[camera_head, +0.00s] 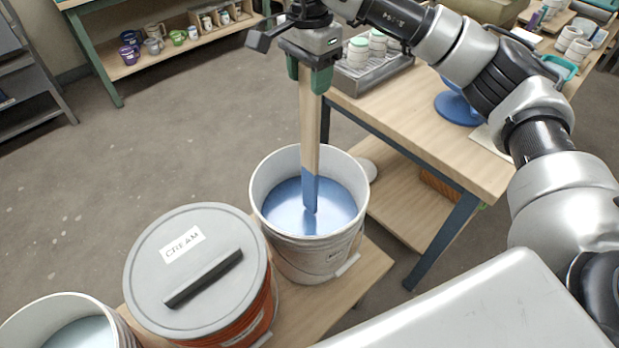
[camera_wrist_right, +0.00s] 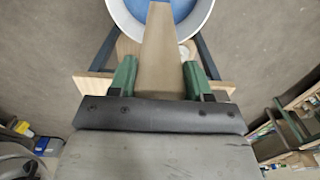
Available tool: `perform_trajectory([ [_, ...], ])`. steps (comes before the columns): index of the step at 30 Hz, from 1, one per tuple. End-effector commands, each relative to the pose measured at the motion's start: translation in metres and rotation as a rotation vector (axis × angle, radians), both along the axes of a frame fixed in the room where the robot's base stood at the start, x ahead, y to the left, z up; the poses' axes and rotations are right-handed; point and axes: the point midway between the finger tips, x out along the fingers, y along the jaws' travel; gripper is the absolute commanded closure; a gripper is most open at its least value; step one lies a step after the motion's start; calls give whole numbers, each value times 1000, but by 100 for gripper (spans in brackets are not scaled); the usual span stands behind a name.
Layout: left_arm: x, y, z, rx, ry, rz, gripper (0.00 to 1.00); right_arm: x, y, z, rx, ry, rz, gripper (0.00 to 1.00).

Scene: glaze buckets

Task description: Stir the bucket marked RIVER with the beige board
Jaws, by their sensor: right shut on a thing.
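The beige board (camera_head: 309,125) is upright in my right gripper (camera_head: 311,75), which is shut on its upper end. Its lower part is coated blue and its tip is at the blue glaze in an open white bucket (camera_head: 272,190). No readable marking shows on this bucket's visible side. In the right wrist view the board (camera_wrist_right: 157,60) runs from between the green fingers (camera_wrist_right: 158,80) toward the bucket (camera_wrist_right: 125,14). My left gripper is not in view.
A bucket with a grey lid marked CREAM (camera_head: 180,240) stands beside it, a black bar on its lid (camera_head: 204,279). Another open bucket (camera_head: 55,305) with pale glaze is at the lower left. A wooden table (camera_head: 440,130) stands at the right, close behind the blue-glaze bucket.

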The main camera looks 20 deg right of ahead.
Motion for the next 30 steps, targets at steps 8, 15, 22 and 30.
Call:
perform_trajectory([
  [8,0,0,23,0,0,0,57,0,0,32,2,-2,0,84],
  [15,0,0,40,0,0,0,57,0,0,57,1,-1,0,84],
  [22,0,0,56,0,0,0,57,0,0,80,1,-1,0,84],
  [30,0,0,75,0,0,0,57,0,0,107,2,-2,0,84],
])
